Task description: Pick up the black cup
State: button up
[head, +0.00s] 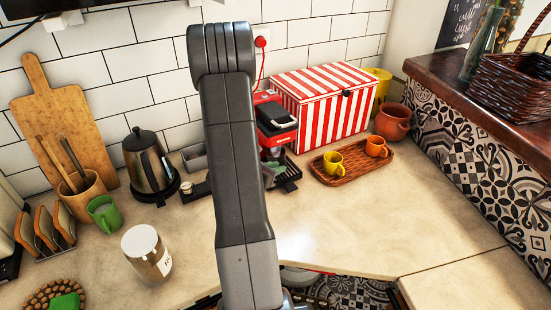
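I cannot make out a black cup in the head view. My own arm stands upright through the middle of the picture and hides part of the counter and the left side of the red coffee machine (268,98). A black drip tray area (289,177) shows under the coffee machine. My gripper is not in view.
A black and steel kettle (148,165), a white-lidded jar (146,252) and a wooden utensil holder (83,197) stand on the left. A red-striped box (322,102) is behind the tray. The counter (400,225) is clear at the front right.

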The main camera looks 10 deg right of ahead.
aim_at(286, 165)
jog(key=shift+w+d+p, duration=0.2)
jog(key=shift+d+p, duration=0.25)
jog(key=shift+d, duration=0.1)
jog(key=shift+p+x, duration=0.65)
jog(key=shift+x, duration=1.35)
grip_shut()
